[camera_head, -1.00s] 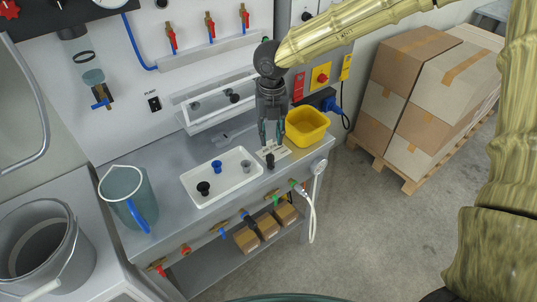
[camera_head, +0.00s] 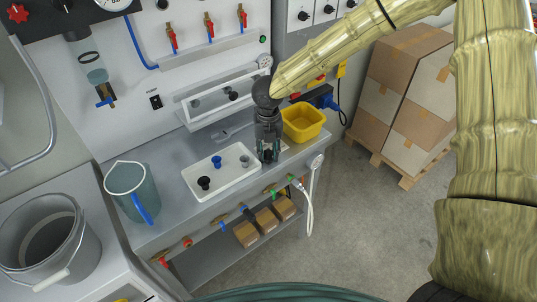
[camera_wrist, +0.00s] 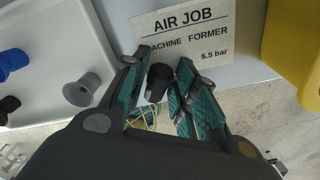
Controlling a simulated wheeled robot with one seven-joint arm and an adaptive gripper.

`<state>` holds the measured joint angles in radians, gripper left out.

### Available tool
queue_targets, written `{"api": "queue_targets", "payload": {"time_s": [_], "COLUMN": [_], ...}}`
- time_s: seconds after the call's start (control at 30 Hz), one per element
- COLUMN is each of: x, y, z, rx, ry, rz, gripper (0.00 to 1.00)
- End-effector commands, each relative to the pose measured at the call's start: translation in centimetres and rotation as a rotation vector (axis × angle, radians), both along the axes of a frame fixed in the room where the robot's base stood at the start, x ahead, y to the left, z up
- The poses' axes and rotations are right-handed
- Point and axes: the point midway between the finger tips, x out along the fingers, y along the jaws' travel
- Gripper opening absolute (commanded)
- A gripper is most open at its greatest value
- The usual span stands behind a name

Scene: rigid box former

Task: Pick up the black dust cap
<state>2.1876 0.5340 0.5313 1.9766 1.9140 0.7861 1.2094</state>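A small black cap (camera_wrist: 158,80) stands in front of the white "AIR JOB" label, between my fingertips in the wrist view. In the head view it shows as a dark spot (camera_head: 268,155) at the fingertips, mostly hidden. My gripper (camera_wrist: 157,88) is open, with teal-padded fingers on both sides of this cap; a gap shows on the left, and contact on the right is unclear. Another black piece (camera_head: 204,183) lies in the white tray (camera_head: 213,193), and its edge shows in the wrist view (camera_wrist: 8,107).
The tray also holds a blue piece (camera_head: 217,162) and a grey piece (camera_head: 244,161). The label card (camera_wrist: 185,38) lies behind the cap. A yellow bin (camera_head: 302,123) stands close on the right. A clear jug (camera_head: 128,190) stands left on the bench. Valves line the front edge.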

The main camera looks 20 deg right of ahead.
Motion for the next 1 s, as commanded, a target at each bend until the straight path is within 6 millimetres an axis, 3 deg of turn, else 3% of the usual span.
{"api": "queue_targets", "payload": {"time_s": [0.17,0.27,0.67,1.0], "x": [0.0,0.0,0.0,0.0], "y": [0.0,0.0,0.0,0.0], "z": [0.0,0.0,0.2,3.5], "rx": [-0.001,-0.001,-0.001,0.002], "ry": [0.001,0.001,0.000,-0.002], "rz": [0.000,0.000,-0.001,-0.001], "gripper": [0.27,0.12,0.11,0.11]}}
